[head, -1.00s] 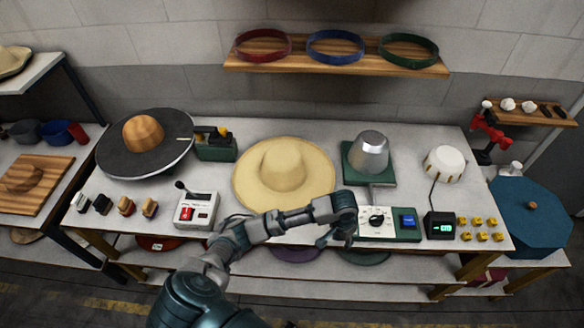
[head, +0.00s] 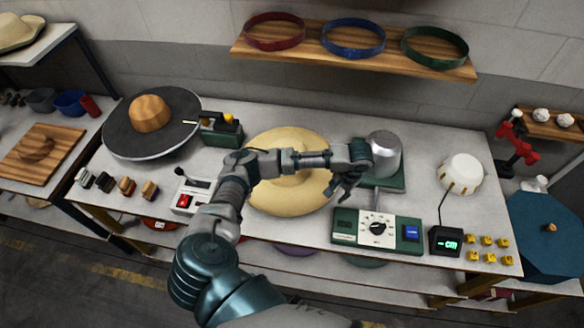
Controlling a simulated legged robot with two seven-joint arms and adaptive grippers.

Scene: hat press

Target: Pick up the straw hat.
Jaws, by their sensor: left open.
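The straw hat (head: 284,203) lies brim-down on the middle of the workbench in the head view. It is pale yellow with a wide round brim. My left forearm crosses over it and hides much of the crown. My left gripper (head: 338,192) is open and empty at the right edge of the brim, fingers pointing down. I cannot tell whether the fingertips touch the brim. My right gripper is not in view.
A metal dome on a green base (head: 385,152) stands close right of my left gripper. A dial control box (head: 376,230) is in front of it. A black disc with a wooden block (head: 150,113) and a red-switch box (head: 190,196) are left of the hat.

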